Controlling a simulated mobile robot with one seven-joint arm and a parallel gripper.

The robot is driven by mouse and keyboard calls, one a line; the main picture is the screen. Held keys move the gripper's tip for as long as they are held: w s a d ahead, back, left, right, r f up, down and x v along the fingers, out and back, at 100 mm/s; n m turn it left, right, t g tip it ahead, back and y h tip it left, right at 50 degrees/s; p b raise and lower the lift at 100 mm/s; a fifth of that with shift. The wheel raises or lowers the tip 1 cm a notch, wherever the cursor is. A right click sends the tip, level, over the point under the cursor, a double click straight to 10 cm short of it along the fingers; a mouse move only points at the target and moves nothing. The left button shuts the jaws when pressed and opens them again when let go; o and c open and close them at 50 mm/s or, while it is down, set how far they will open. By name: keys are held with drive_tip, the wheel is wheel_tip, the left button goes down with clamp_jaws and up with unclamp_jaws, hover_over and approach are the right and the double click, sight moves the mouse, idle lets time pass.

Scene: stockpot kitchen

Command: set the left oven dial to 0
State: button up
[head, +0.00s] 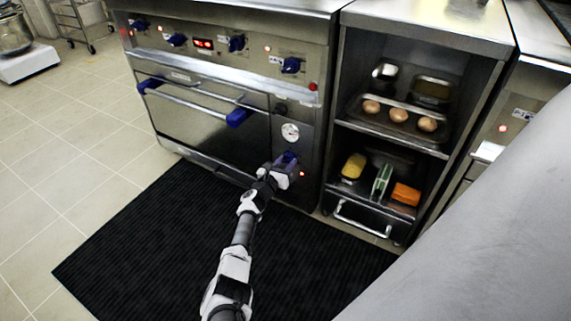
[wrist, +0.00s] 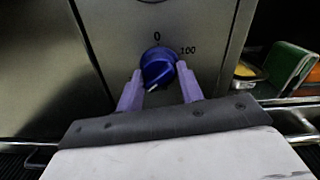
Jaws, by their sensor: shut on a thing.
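A blue oven dial (wrist: 158,66) sits on the steel panel in the wrist view, with a printed 0 above it and 100 to its upper right. Its white pointer mark shows at the lower left edge, away from the 0. My gripper (wrist: 160,74) has its two purple fingers on either side of the dial, shut on it. In the head view my gripper (head: 287,163) is at the low panel right of the oven door (head: 205,125), below a round white gauge (head: 290,132). There the dial is mostly hidden by the gripper.
Several blue knobs (head: 237,43) line the upper panel. The oven door handle (head: 190,103) sticks out on the left. A black mat (head: 150,240) covers the floor in front.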

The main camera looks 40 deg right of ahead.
drive_tip(key=n, duration=0.5)
drive_tip(key=shift+b, duration=0.3)
drive_tip(key=n, duration=0.6)
drive_tip(key=shift+r+n, duration=0.15)
drive_tip(key=shift+n, duration=0.25)
drive_tip(key=n+p, duration=0.1)
drive_tip(key=n, duration=0.4)
drive_tip(key=n+p, duration=0.1)
drive_tip(key=n, duration=0.5)
drive_tip(key=shift+r+n, duration=0.15)
drive_tip(key=shift+n, duration=0.25)
drive_tip(key=n+p, duration=0.1)
drive_tip(key=n, duration=1)
drive_tip(key=shift+w+n+p, duration=0.1)
drive_tip(key=shift+n+p, duration=0.2)
drive_tip(key=shift+n, duration=0.1)
drive_tip(key=n, duration=1)
drive_tip(key=shift+n, duration=0.4)
